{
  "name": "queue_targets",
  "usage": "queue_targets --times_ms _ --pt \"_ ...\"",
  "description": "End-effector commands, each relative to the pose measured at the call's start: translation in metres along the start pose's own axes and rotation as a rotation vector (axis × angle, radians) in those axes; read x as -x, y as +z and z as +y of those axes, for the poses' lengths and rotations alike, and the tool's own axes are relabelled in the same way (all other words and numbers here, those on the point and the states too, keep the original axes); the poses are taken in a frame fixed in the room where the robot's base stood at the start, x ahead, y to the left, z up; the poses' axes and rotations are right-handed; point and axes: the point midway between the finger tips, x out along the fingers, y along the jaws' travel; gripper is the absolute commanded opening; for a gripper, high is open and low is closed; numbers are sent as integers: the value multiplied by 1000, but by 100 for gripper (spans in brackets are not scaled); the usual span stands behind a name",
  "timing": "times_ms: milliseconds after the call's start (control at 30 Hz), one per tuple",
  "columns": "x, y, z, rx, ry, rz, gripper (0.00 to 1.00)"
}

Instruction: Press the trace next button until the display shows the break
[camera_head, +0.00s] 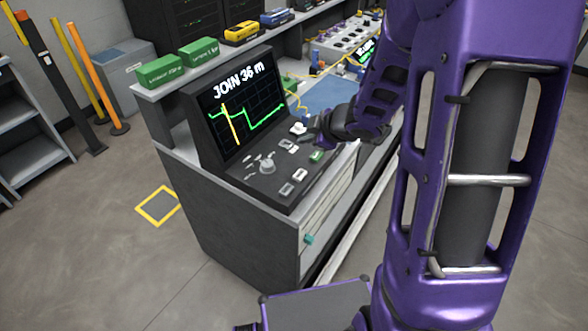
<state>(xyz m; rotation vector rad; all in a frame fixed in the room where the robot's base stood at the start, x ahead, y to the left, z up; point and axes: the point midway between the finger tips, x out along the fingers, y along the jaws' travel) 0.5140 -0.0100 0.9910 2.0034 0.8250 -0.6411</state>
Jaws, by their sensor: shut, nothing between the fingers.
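The console's display (240,105) reads "JOIN 36 m" above a green trace with a yellow-orange marker line near its left part. The sloped control panel (256,187) below it carries a grey knob (267,166), a green button (317,156) and several pale buttons, one of them at the near edge (286,189). The labels are too small to read, so I cannot tell which is the trace next button. My gripper (306,138) is shut and empty at the panel's right side, near the upper pale buttons. Whether it touches one is unclear.
Green boxes (160,70) and a yellow device (242,32) stand on the shelf above the display. A blue mat (333,92) lies on the bench behind my gripper. Open floor (110,205) lies to the left. My purple arm hides much of the right side.

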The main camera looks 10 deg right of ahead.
Motion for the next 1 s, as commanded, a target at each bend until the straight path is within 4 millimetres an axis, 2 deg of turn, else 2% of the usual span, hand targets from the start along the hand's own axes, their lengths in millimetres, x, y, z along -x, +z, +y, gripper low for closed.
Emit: queue_targets --times_ms 100,567,1000 --pt "0 0 -6 1 -15 7 0" --pt "-5 3 -8 2 -14 6 0" --pt "-40 28 -34 2 -12 6 0"
